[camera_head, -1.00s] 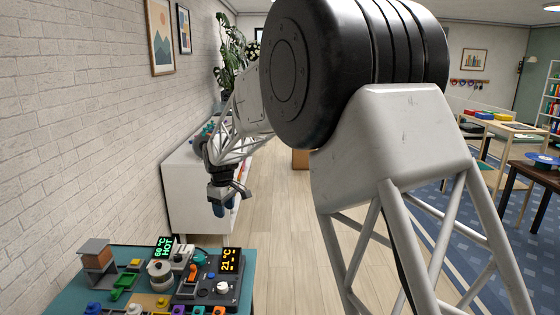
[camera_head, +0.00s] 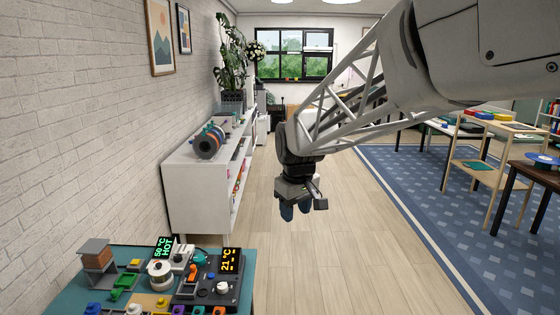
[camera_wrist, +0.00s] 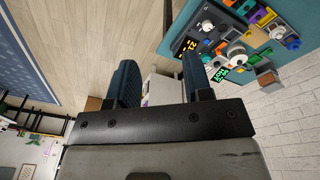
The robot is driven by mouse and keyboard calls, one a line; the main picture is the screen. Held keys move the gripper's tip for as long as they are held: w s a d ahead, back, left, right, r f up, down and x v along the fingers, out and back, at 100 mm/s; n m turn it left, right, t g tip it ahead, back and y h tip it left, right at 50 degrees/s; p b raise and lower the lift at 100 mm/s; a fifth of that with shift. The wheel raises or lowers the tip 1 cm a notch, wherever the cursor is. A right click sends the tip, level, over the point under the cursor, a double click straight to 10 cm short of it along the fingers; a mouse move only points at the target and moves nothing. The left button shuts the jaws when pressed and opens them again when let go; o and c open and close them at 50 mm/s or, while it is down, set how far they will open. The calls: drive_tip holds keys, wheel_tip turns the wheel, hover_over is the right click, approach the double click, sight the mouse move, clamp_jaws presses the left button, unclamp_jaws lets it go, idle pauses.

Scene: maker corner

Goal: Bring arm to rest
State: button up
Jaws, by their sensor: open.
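My gripper (camera_head: 294,212) hangs in the air above the wood floor, pointing down, in the middle of the head view. It is to the right of the teal workbench and clear of it. In the wrist view my gripper (camera_wrist: 165,82) shows its two blue-dark fingers set apart, with nothing between them. My white lattice arm reaches in from the upper right of the head view.
A teal bench (camera_head: 62,293) with small devices and two lit displays stands at lower left. A white shelf unit (camera_head: 197,200) lines the brick wall. Tables and a blue rug (camera_head: 425,195) are at right. The wood floor below my gripper is clear.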

drive_tip(key=s+d+f+m, duration=0.1)
drive_tip(key=s+d, duration=0.4)
drive_tip(key=s, duration=0.5)
drive_tip(key=s+d+f+m, duration=0.2)
drive_tip(key=s+d+m, duration=0.2)
drive_tip(key=s, duration=0.6)
drive_tip(key=s+d+f+m+t, duration=0.1)
drive_tip(key=s+d, duration=0.4)
drive_tip(key=s, duration=0.5)
drive_tip(key=shift+s+d+f+m, duration=0.15)
drive_tip(key=shift+s+d+m, duration=0.2)
drive_tip(key=shift+m, duration=0.35)
